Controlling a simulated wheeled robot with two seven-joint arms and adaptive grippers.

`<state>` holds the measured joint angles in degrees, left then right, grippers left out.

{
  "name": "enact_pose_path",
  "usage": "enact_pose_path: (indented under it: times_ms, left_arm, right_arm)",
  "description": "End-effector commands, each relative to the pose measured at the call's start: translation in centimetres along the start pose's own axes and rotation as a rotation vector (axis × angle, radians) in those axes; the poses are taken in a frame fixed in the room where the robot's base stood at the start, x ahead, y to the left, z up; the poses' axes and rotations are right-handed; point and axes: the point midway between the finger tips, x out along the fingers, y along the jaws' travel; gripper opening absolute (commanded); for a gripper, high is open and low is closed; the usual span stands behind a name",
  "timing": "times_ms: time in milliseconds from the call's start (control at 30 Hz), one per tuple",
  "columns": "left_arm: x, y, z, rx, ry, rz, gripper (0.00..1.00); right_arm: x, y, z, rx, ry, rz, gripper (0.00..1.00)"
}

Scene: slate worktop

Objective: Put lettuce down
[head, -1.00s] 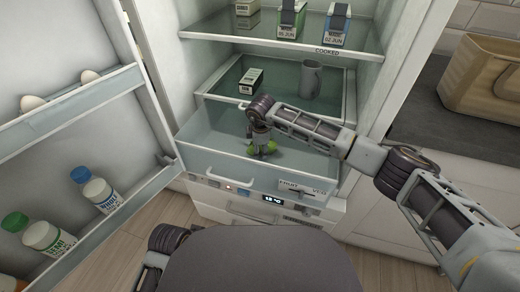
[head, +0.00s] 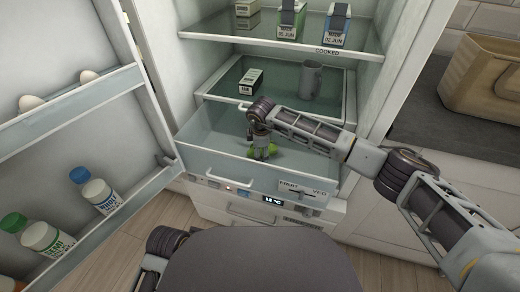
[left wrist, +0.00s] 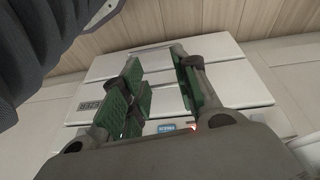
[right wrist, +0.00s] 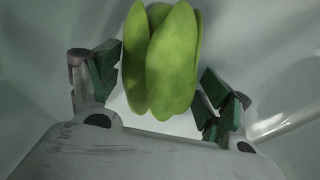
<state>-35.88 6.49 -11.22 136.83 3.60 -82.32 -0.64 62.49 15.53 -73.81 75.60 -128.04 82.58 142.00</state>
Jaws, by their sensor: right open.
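The green lettuce (head: 272,152) lies in the clear crisper drawer (head: 218,158), partly hidden behind my right gripper (head: 261,148). In the right wrist view the lettuce (right wrist: 172,62) is between and beyond the fingertips, with a gap to the pads on both sides. My right gripper (right wrist: 160,88) is open, reaching down into the drawer. My left gripper (left wrist: 160,82) is open and empty in front of the lower fridge drawer fronts. In the head view only part of my left arm shows.
The open fridge door with bottles (head: 98,191) and eggs (head: 32,103) stands at left. Above the crisper, a shelf holds a small labelled box (head: 249,81) and a grey mug (head: 311,81). A basket (head: 485,80) stands on the worktop at right.

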Motion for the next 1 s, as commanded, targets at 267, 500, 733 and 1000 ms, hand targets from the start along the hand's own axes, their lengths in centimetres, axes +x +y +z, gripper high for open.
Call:
enact_pose_path:
  times_ms: [267, 500, 733, 1000]
  left_arm:
    - [-0.1, -0.1, -0.2, 0.0, 0.003, -0.002, 0.3]
    - [0.7, -0.4, 0.1, -0.001, -0.018, -0.009, 0.3]
    - [1.9, -0.6, 0.7, -0.004, -0.039, -0.014, 0.3]
    - [2.6, -0.8, 0.8, -0.006, -0.051, -0.016, 0.3]
  right_arm:
    - [-0.8, 0.1, 0.0, 0.0, 0.0, 0.001, 0.79]
    - [-3.4, 0.1, 0.0, -0.001, 0.001, 0.002, 0.79]
    - [-6.2, 0.1, 0.0, 0.0, 0.001, 0.0, 0.79]
    - [-7.7, 0.1, 0.1, 0.001, -0.001, 0.0, 0.79]
